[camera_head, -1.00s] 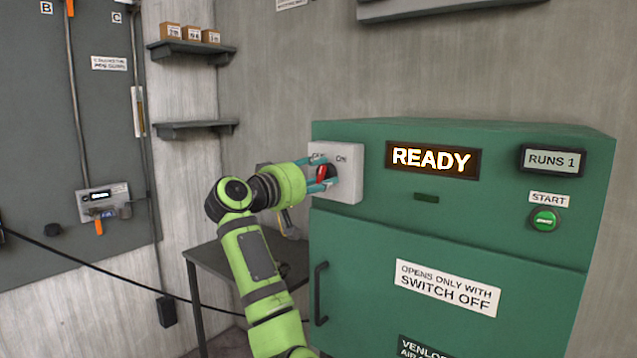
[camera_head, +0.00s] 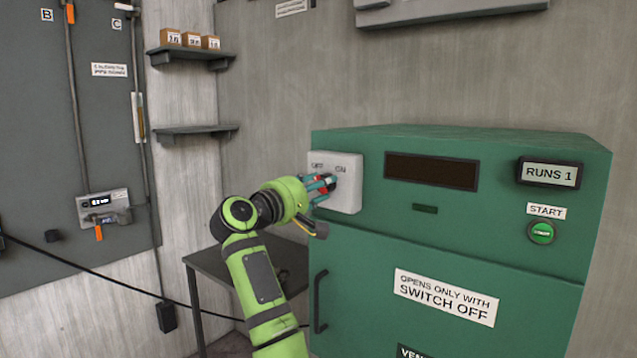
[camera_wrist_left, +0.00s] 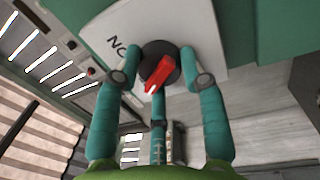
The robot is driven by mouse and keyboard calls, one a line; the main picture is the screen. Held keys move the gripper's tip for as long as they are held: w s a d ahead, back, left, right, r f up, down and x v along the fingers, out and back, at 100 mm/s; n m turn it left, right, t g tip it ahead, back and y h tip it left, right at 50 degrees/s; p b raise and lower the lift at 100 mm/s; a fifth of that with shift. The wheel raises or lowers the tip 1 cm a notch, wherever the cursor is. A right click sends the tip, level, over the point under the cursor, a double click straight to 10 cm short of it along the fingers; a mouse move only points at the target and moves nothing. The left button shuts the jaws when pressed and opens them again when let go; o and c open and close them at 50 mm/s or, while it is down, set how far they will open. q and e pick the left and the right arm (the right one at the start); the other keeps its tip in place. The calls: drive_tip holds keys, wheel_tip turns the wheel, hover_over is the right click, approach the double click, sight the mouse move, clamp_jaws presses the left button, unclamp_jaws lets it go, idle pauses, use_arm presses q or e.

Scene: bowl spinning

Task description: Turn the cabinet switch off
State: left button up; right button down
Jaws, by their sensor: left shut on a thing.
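The green cabinet (camera_head: 545,270) stands at the right with its door closed. Its white switch plate (camera_head: 348,200) carries the labels OFF at left and ON at right. The red switch knob (camera_wrist_left: 170,74) sits on a dark round base and lies slanted in the left wrist view. My left gripper (camera_head: 322,186) has its teal fingers closed around the knob; they also show in the wrist view (camera_wrist_left: 160,82). They hide most of the knob in the head view. The cabinet's main display (camera_head: 431,171) is dark. My right gripper is not in view.
A black door handle (camera_head: 320,302) is below the switch. A lit green START button (camera_head: 542,233) and a RUNS 1 display (camera_head: 549,173) are at the right. A dark table (camera_head: 215,262) stands left of the cabinet, behind my arm.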

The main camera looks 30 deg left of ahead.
use_arm(q)
drive_tip(key=shift+a+r+n+p, duration=0.15)
drive_tip(key=shift+n+p, duration=0.25)
drive_tip(key=shift+n, duration=0.8)
drive_tip(key=o, duration=1.1)
drive_tip(key=shift+c, duration=0.2)
drive_tip(key=shift+o, duration=0.4)
drive_tip(key=s+f, duration=0.1)
drive_tip(key=s, duration=1.1)
drive_tip(key=shift+a, duration=0.45)
drive_tip(key=shift+f, duration=0.1)
